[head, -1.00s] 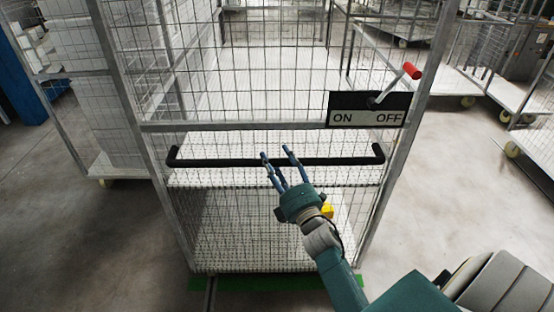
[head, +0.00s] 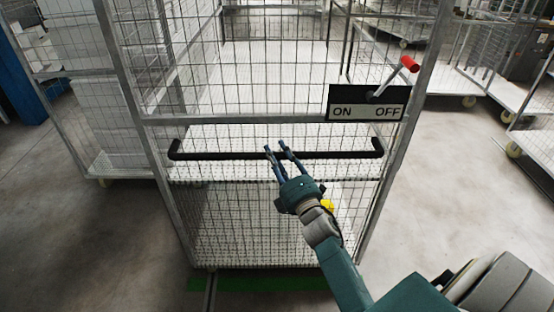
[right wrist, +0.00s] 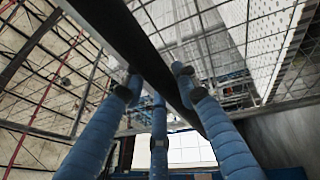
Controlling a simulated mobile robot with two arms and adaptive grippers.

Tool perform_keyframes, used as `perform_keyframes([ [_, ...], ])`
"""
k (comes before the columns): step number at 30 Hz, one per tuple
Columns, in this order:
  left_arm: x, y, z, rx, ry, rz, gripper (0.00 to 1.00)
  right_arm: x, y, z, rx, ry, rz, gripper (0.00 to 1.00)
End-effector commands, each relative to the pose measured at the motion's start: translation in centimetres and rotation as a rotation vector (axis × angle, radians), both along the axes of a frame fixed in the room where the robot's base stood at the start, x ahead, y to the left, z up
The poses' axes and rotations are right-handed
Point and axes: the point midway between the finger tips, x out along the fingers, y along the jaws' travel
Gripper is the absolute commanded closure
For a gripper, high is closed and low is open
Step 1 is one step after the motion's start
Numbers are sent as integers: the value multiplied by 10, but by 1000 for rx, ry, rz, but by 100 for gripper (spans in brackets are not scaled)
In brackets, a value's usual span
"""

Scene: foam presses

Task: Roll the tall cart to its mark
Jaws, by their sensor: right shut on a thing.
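The tall cart (head: 378,190) is a wire-mesh cage on a metal frame with white panels inside, standing upright in the middle of the head view. A black handle bar (head: 225,156) runs across its near side. In the right wrist view, the fingers (right wrist: 153,90) lie on both sides of the dark bar (right wrist: 125,45). A green floor strip (head: 260,285) shows at the cart's near foot. The cart's wheels are hidden. My left gripper is not in view.
An ON/OFF panel (head: 345,112) with a red-tipped lever (head: 410,63) sits on the cart's near right side, lever towards OFF. A cart with white stacks (head: 105,115) stands close on the left. More carts (head: 470,82) stand at the right. Floor (head: 445,185) is clear at near right.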

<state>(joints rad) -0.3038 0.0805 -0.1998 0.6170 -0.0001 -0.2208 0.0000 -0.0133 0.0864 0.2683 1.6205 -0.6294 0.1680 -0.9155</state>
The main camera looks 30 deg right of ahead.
Motion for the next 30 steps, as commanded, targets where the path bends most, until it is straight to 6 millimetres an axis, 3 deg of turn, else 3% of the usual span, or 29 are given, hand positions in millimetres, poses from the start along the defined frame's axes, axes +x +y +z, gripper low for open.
perform_keyframes([
  [1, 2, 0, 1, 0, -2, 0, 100, 0, -1, 1, -6, 2, -3, 100],
  [2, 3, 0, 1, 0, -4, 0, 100, 0, -1, 0, -6, 3, -3, 69],
  [5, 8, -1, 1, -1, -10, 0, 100, -1, -1, -1, -5, 4, -2, 50],
  [17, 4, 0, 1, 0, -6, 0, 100, -9, 2, -5, 0, 6, -1, 50],
  [30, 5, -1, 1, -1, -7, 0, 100, -94, 15, -19, -2, 5, -2, 50],
])
